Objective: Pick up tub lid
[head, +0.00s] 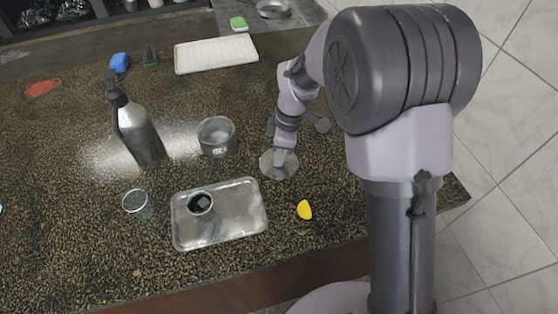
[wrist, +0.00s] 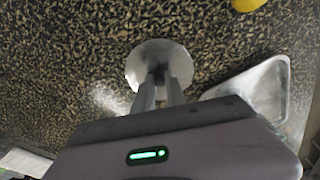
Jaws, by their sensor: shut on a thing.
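The tub lid (head: 268,167) is a round, flat grey disc over the speckled counter, right of the metal tub. In the wrist view the lid (wrist: 146,55) sits at the fingertips. My gripper (head: 280,156) points down at the lid and is shut on it; in the wrist view its two fingers (wrist: 160,75) meet at the lid's middle, hiding the part they grip. Whether the lid touches the counter or is just above it I cannot tell. The open metal tub (head: 217,138) stands to the left of the lid.
A metal tray (head: 245,219) holding a small dark-filled cup (head: 200,203) lies in front of the lid. A yellow lemon piece (head: 305,210) is to the tray's right. A glass (head: 136,204), a steel bottle (head: 141,132) and a white tray (head: 216,54) stand around.

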